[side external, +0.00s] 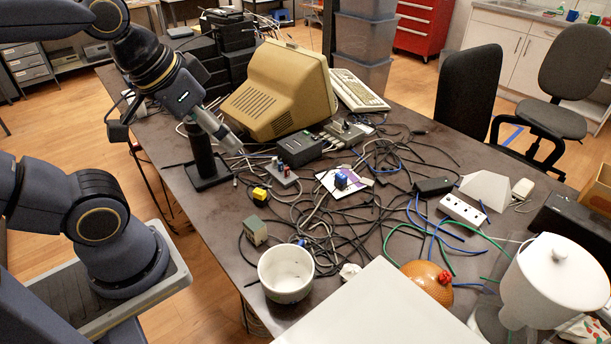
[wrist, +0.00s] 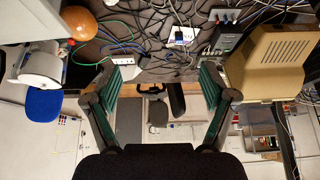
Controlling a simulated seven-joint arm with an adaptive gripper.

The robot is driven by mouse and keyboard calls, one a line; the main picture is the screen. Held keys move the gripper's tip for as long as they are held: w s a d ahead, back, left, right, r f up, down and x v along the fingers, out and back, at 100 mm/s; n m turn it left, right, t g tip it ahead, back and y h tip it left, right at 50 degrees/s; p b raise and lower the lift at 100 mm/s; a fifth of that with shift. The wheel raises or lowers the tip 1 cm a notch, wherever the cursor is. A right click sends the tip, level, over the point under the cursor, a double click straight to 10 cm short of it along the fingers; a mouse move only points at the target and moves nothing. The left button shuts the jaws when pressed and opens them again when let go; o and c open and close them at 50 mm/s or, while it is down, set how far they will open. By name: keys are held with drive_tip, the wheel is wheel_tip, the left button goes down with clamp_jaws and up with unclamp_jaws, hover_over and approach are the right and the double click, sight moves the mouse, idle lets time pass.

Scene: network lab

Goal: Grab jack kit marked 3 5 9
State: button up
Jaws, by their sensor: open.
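No marking 3 5 9 is legible, so I cannot tell which item is the kit. A small blue block (side external: 341,180) sits on a white and purple sheet (side external: 330,189) mid-table; the blue block also shows in the wrist view (wrist: 179,37). A grey box with red and blue posts (side external: 284,174) lies left of it, and a yellow and black cube (side external: 260,196) is nearer. A grey-green box (side external: 256,231) stands near the table's left edge. My gripper (side external: 236,149) is above the table by the beige monitor; in the wrist view (wrist: 166,65) its fingers are apart and empty.
Tangled cables (side external: 320,215) cover mid-table. A beige monitor (side external: 282,90) and black post (side external: 206,160) stand near my gripper. A white bowl (side external: 286,274), orange dome (side external: 426,284), white power strip (side external: 462,211) and white canister (side external: 556,285) stand toward the front and right.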

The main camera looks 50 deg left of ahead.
drive_tip(key=w+r+t, duration=0.1)
drive_tip(key=w, duration=0.2)
drive_tip(key=g, duration=0.7)
hover_over(255, 224)
wheel_tip(255, 224, down, 24)
drive_tip(key=shift+n, duration=0.4)
wheel_tip(255, 224, down, 10)
drive_tip(key=shift+w+r, duration=0.1)
drive_tip(key=shift+r, duration=0.05)
drive_tip(key=shift+a+f, duration=0.15)
drive_tip(key=shift+f, duration=1.4)
drive_tip(key=shift+a+f, duration=0.15)
drive_tip(key=shift+f, duration=1.4)
drive_tip(key=shift+c, duration=0.3)
drive_tip(key=c, duration=1.3)
